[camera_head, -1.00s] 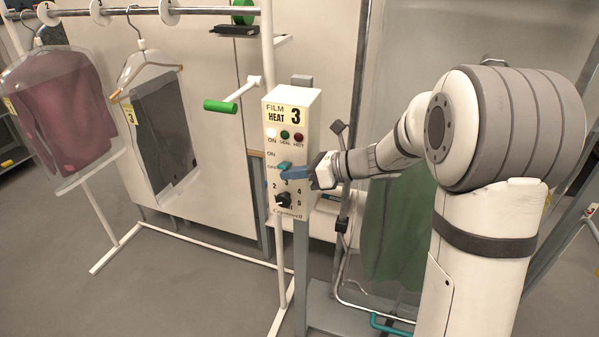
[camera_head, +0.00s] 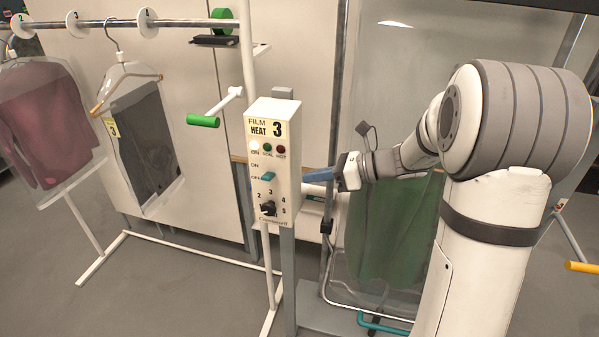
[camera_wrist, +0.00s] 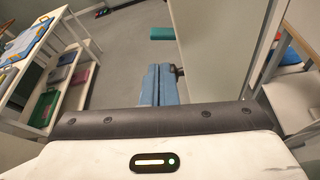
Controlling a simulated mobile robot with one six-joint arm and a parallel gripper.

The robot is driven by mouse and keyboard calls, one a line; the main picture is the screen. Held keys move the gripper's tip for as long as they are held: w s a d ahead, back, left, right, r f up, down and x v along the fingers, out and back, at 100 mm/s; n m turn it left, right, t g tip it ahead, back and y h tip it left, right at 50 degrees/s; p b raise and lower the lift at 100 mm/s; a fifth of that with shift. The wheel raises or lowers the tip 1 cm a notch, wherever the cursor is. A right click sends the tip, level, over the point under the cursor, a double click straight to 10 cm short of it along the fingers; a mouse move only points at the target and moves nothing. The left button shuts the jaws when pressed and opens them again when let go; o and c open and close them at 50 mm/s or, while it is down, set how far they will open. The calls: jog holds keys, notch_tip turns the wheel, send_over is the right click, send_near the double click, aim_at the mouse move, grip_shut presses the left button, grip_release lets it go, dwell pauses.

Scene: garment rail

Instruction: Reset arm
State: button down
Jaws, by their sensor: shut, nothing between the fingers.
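My gripper (camera_head: 318,174) is shut and empty, its blue fingers together. In the head view it is just right of the film heat control box (camera_head: 272,150), and I cannot tell whether it is clear of the box's side in depth. In the wrist view the shut blue fingers (camera_wrist: 160,86) point away over the grey floor, with nothing between them. The box carries a teal switch (camera_head: 267,176), a black dial (camera_head: 267,208) and small lamps. A teal block shape (camera_wrist: 168,33) shows beyond the fingertips in the wrist view.
A garment rail (camera_head: 185,23) with hanging clothes stands at left. A green-ended handle (camera_head: 203,121) juts out beside the box. A green garment (camera_head: 395,228) hangs behind my arm. In the wrist view, a shelf table (camera_wrist: 45,55) stands left, with open floor between.

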jog(key=shift+s+d, duration=0.15)
jog(key=shift+s, duration=0.1)
jog(key=s+d+f+n+h+b, duration=0.2)
jog(key=s+n+h, duration=0.5)
jog(key=s+n, duration=0.4)
jog(key=s+d+f+n+h+b, duration=0.3)
jog(key=s+d+n+h, duration=0.2)
jog(key=s+n, duration=0.7)
jog(key=shift+s+d+f+n+h, duration=0.25)
jog(key=shift+s+h, duration=0.35)
jog(key=shift+h, duration=0.3)
jog(key=shift+r, duration=0.1)
